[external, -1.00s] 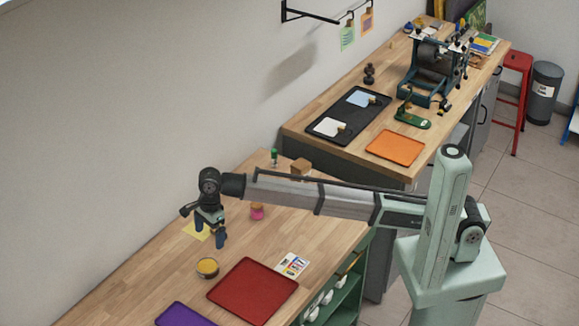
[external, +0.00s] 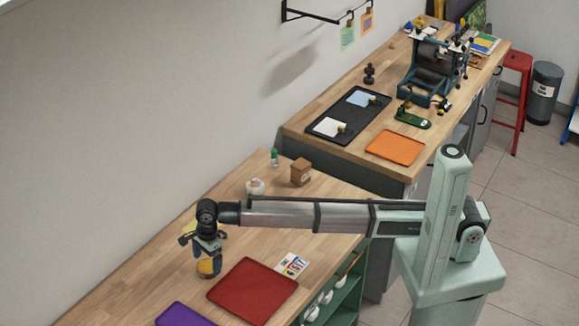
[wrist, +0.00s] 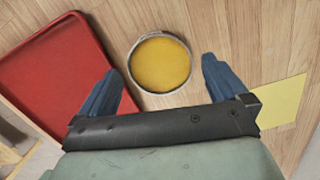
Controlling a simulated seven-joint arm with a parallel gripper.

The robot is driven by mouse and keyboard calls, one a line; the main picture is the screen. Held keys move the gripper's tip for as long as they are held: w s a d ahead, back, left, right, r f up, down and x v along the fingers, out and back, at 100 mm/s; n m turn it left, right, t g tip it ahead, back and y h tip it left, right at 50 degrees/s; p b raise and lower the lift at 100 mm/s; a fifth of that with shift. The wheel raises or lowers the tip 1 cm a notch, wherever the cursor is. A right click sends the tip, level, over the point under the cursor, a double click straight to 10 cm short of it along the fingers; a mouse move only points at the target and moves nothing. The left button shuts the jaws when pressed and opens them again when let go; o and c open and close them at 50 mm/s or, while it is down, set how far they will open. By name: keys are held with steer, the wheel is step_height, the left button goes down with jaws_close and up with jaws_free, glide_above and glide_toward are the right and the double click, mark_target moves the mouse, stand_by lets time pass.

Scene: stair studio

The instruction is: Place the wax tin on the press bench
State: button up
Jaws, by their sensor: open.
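The wax tin, a round metal tin with yellow contents (external: 207,268), stands on the near wooden bench, left of a red tray. In the wrist view the tin (wrist: 160,63) lies ahead of and between my two blue fingers. My gripper (external: 207,262) is open over the tin, one finger on either side in the picture. I cannot tell whether the fingers touch it. It also shows in the wrist view (wrist: 160,75). The press bench (external: 345,158) is the far wooden bench, carrying a dark blue press (external: 430,75) at its back.
A red tray (external: 252,290), purple tray (external: 184,315) and colour card (external: 292,264) lie near the tin. A jar (external: 256,187) and brown box (external: 301,172) stand behind the arm. The far bench holds a black tray (external: 335,137), orange tray (external: 395,147) and green stapler-like tool (external: 412,119).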

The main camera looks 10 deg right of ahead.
mark_target(208, 265)
steer(key=shift+f, duration=0.85)
steer(key=shift+c, duration=0.4)
steer(key=c, duration=1.2)
step_height(208, 265, up, 10)
steer(key=shift+r, duration=0.1)
steer(key=shift+c, duration=0.2)
